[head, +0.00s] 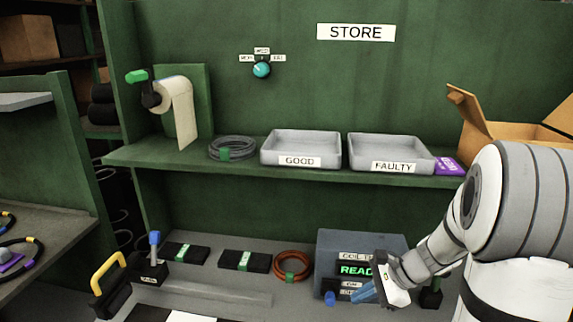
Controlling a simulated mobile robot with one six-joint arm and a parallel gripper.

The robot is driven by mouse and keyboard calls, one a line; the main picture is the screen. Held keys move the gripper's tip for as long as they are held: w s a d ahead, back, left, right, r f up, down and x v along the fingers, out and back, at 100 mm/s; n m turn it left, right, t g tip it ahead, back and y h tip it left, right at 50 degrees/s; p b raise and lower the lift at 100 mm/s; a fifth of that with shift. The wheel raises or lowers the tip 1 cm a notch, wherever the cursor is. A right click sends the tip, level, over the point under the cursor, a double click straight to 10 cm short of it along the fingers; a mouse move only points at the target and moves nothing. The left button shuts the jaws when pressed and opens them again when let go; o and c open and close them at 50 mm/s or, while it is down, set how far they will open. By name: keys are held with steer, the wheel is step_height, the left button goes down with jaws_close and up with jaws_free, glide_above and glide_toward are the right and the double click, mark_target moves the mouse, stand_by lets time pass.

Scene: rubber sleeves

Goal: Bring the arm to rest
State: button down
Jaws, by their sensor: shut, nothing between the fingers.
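My arm reaches in from the right side of the head view, over the lower bench. My gripper (366,291) is at the lower right, in front of the grey coil tester box (350,246). Its blue fingers are shut with nothing between them. They point left and cover part of the box's lower front. I cannot tell whether they touch the box. The box's green display (356,269) is partly hidden by the wrist.
An orange coil (292,266) and two black blocks lie left of the box. A yellow-handled tool (108,273) stands farther left. The shelf above holds the GOOD tray (300,162), the FAULTY tray (391,168), a grey coil (233,149) and an open cardboard box (500,140).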

steer(key=s+a+r+n+h, duration=0.2)
steer(key=s+r+n+h, duration=0.1)
steer(key=s+n, duration=0.4)
steer(key=s+a+r+n+h, duration=0.3)
steer(key=s+r+n, duration=0.3)
steer(key=s+n, duration=0.2)
steer(key=shift+s+n+h, duration=0.3)
steer(key=shift+n+h, duration=0.5)
steer(key=shift+n, duration=0.2)
